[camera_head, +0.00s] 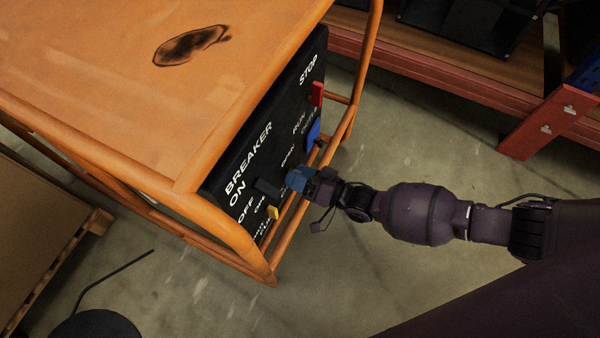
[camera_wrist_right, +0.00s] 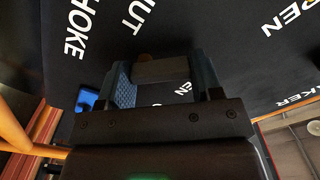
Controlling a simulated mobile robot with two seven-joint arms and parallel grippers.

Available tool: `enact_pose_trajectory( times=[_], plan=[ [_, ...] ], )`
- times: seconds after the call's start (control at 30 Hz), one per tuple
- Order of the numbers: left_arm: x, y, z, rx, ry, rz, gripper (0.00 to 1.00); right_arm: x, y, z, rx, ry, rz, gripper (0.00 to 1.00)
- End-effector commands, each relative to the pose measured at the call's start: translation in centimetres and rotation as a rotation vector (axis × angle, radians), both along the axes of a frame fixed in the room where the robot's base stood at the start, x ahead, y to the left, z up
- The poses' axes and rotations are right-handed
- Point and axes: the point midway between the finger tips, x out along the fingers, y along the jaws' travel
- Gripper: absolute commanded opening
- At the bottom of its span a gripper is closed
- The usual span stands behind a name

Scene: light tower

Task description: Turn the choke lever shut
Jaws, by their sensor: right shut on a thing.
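The black control panel (camera_head: 262,140) is on the end of an orange-framed machine. In the right wrist view, parts of the words CHOKE, SHUT and OPEN show on the panel (camera_wrist_right: 230,60). A dark grey bar, apparently the choke lever (camera_wrist_right: 160,70), lies between the two blue fingers of my right gripper (camera_wrist_right: 163,78), which is shut on it. In the head view the right gripper (camera_head: 297,179) is at the panel's face and hides the lever. My left gripper is not in view.
A dark breaker handle (camera_head: 268,188) and a yellow handle (camera_head: 273,212) are left of the gripper. A blue part (camera_head: 313,135) and a red switch (camera_head: 317,94) are above it. Orange frame tubes (camera_head: 345,122) run close by. Floor (camera_head: 400,150) is clear to the right.

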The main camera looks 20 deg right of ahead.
Motion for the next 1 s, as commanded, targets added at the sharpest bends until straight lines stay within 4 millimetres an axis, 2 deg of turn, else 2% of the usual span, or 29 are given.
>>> enact_pose_trajectory(
  times=[0.6,1.0],
  plan=[
    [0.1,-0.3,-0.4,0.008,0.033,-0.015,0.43,-0.4,0.3,-0.8,-0.394,-0.391,0.0,0.36],
    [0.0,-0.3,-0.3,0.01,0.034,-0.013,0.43,-0.4,0.3,-1.2,-0.532,-0.53,0.0,0.36]
  ],
)
